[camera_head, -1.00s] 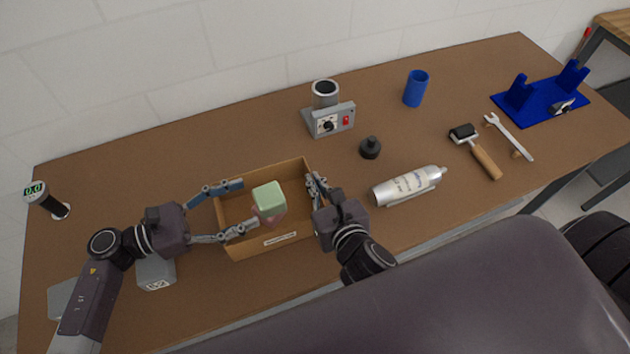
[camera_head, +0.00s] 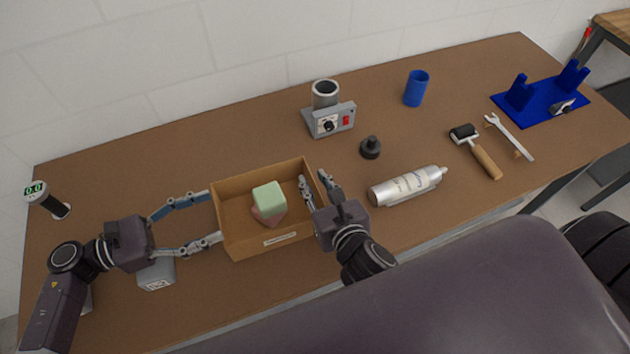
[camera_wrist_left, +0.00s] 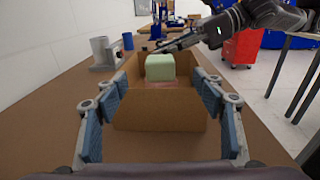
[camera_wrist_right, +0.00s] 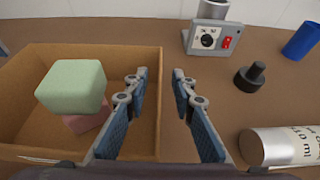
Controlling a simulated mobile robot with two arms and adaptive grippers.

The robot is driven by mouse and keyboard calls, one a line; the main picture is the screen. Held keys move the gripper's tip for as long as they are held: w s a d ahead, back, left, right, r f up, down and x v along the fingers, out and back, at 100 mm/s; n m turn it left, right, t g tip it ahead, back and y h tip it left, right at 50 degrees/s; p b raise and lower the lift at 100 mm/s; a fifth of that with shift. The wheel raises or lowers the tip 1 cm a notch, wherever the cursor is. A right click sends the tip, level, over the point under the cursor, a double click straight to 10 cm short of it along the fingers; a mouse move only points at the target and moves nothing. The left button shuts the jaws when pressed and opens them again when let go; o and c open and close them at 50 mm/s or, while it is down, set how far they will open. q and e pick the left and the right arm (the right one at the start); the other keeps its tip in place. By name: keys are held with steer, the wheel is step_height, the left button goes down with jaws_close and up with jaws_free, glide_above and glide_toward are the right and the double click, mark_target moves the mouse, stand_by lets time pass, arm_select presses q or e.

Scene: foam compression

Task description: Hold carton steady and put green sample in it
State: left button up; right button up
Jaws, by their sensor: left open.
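The open brown carton (camera_head: 290,235) stands on the table. The green sample (camera_head: 268,198) is inside it, on top of a reddish block (camera_head: 268,217). Both blocks also show in the right wrist view, the green sample (camera_wrist_right: 72,86) above the reddish block (camera_wrist_right: 88,118). My left gripper (camera_head: 212,215) is wide open and empty at the carton's left end, its fingers spread apart. My right gripper (camera_head: 312,176) is open across the carton's right wall, one finger inside and one outside; a gap shows between its fingers in the right wrist view (camera_wrist_right: 160,74).
A silver bottle (camera_head: 405,187) lies right of the carton. A black knob-like piece (camera_head: 370,148), a grey device (camera_head: 328,118) and a blue cup (camera_head: 416,88) stand behind. A grey block (camera_head: 156,274) is under my left arm. A roller (camera_head: 480,152) and wrench (camera_head: 512,138) lie farther right.

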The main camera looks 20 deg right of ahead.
steer(key=v, duration=1.2)
stand_by(0.4)
